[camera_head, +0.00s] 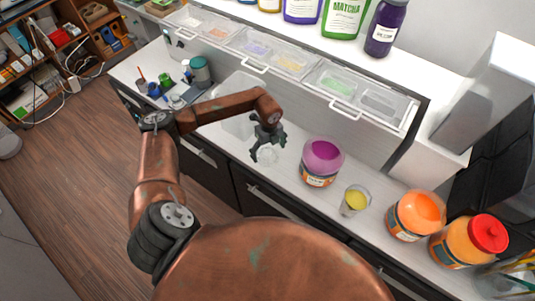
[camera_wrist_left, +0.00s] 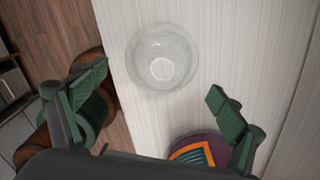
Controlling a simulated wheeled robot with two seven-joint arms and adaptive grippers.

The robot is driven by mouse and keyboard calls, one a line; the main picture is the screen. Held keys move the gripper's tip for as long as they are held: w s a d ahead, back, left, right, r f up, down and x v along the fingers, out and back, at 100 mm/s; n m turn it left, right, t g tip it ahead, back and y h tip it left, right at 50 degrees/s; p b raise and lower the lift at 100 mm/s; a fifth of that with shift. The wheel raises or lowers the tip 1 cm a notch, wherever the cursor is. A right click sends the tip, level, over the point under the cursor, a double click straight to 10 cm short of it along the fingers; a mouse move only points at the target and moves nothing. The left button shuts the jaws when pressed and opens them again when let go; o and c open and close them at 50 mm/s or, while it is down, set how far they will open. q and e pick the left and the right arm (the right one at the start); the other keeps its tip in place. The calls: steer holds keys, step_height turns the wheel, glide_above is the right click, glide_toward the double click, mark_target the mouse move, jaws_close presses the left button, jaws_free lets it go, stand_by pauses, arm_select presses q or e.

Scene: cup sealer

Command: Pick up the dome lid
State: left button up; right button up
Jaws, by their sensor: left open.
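The dome lid (camera_head: 267,156) is clear and round and sits on the white counter, just below my left gripper in the head view. In the left wrist view the dome lid (camera_wrist_left: 162,60) shows near the counter's edge, ahead of the fingertips and between their lines. My left gripper (camera_head: 266,142) is open, with both green fingers (camera_wrist_left: 160,85) apart and nothing between them. The lid seems apart from the fingers. My right gripper is not in view.
A jar with purple contents (camera_head: 321,162) stands close right of the lid. A cup with yellow contents (camera_head: 355,200) and an orange jar (camera_head: 416,215) stand farther right. A translucent bin (camera_head: 238,108) is behind my left arm. Lidded trays (camera_head: 340,86) line the shelf behind.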

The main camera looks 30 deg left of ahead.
arm_select(q)
steer(key=shift+w+f, duration=0.2)
steer(key=shift+f, duration=1.05)
steer(key=shift+s+a+f, duration=0.1)
steer(key=shift+s+f, duration=0.1)
steer(key=shift+f, duration=0.05)
steer(key=shift+w, duration=0.15)
steer(key=shift+c, duration=1)
steer(key=c, duration=0.6)
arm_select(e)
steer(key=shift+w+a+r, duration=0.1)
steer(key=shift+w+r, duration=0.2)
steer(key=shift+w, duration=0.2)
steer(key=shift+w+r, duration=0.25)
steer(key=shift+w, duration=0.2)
